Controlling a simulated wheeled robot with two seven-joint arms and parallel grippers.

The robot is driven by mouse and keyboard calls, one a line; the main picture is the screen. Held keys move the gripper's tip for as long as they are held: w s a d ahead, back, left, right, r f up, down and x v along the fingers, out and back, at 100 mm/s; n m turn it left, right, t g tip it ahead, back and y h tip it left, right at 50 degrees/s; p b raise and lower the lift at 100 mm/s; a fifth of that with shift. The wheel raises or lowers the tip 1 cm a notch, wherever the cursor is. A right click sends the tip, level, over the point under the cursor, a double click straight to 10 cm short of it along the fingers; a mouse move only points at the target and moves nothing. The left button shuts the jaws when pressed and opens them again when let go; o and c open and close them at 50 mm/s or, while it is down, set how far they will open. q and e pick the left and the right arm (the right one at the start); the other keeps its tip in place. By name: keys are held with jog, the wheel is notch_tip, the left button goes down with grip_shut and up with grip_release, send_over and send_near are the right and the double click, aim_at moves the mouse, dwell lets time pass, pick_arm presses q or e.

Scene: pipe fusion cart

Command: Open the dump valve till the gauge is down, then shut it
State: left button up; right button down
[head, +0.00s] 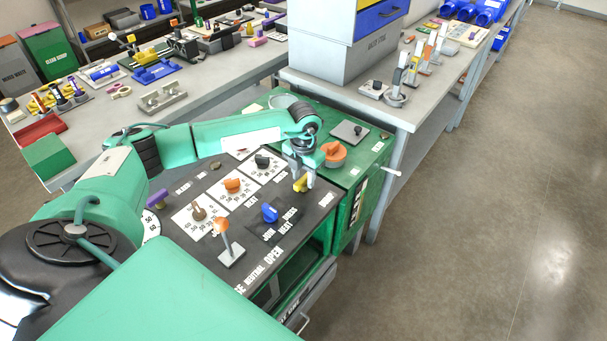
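The black control panel (200,254) of the green cart lies in front of me. My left gripper (301,178) points down at its far right corner, with fingers at a small yellow handle (300,184). Whether they grip it or only stand around it cannot be told. No readable label marks this handle as the dump valve. A round white dial (151,226) with numbers, possibly the gauge, sits at the panel's left, partly hidden by my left arm; its needle cannot be read. My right gripper is out of view.
The panel also bears an orange-tipped lever (223,232), a blue knob (270,212), an orange knob (232,186), a brown knob (199,213) and a purple knob (157,198). A larger orange knob (334,152) stands just right of my gripper. Floor at right is clear.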

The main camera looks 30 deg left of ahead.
pick_arm(q)
jog(key=shift+c, duration=0.2)
grip_shut()
